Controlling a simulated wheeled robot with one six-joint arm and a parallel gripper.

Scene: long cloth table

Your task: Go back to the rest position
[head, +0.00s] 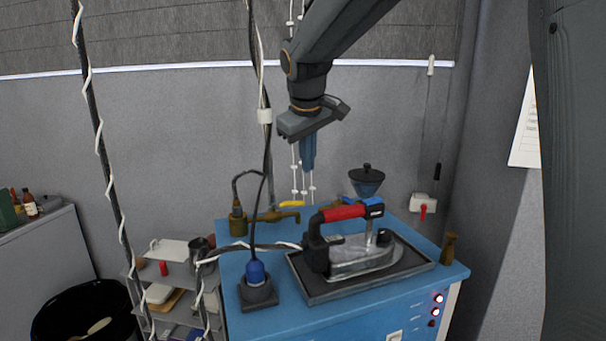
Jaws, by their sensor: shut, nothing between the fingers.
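My gripper (308,152) hangs from the arm at the upper middle of the head view, pointing down with its blue fingers together. It holds nothing and is above the far part of the blue-topped table (240,318). An iron (362,262) with a red and black handle stands on a dark tray (322,291) on that table, below and to the right of my gripper. The gripper appears apart from everything on the table.
A blue plug in a dark block (258,290) stands at the table's left front, with a cable rising from it. A blue funnel-like vessel (367,182) stands behind the iron. Poles wrapped in white cord (98,130) rise at left. A shelf cart (170,265) and black bin (85,310) are at left.

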